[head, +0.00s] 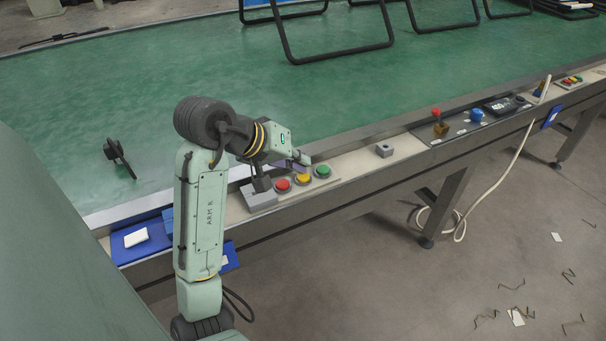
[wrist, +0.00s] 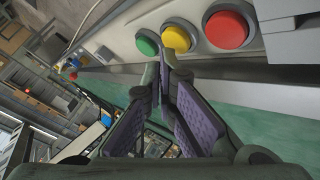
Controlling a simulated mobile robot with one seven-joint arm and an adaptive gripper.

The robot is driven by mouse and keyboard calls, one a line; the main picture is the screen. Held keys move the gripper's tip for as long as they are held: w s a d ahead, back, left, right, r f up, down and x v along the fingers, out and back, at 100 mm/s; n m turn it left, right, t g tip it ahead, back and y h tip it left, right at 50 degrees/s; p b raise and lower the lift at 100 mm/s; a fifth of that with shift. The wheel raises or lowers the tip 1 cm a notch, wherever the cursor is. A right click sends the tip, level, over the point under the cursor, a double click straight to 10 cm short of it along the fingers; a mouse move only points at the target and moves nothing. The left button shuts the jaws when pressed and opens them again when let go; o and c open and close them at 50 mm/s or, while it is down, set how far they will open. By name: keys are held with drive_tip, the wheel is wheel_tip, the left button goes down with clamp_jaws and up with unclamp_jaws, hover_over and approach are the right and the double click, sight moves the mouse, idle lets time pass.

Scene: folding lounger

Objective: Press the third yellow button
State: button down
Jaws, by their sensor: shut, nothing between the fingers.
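A yellow button (head: 303,179) sits between a red button (head: 283,186) and a green button (head: 322,171) on a light panel at the table's edge. The wrist view shows the same row, with the yellow button (wrist: 176,38) beside the green (wrist: 146,42) and the red (wrist: 228,28). My gripper (head: 304,159) is shut and empty near this row, on its table side. In the wrist view its purple-padded fingers (wrist: 164,62) meet just below the yellow and green buttons; contact is not visible. Another small button box (head: 571,81) at far right includes a yellow button.
A grey box (head: 259,197) stands left of the red button. A small grey block (head: 384,150), a red-topped lever (head: 437,119) and a blue knob (head: 476,115) stand farther right along the ledge. Black tube frames (head: 335,52) lie on the green table (head: 250,65).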

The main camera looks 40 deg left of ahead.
drive_tip(key=shift+f, duration=0.45)
idle(0.7)
drive_tip(key=shift+r, duration=0.15)
drive_tip(key=shift+r+p, duration=0.7)
wheel_tip(320, 180, up, 5)
drive_tip(key=p, duration=0.5)
idle(0.7)
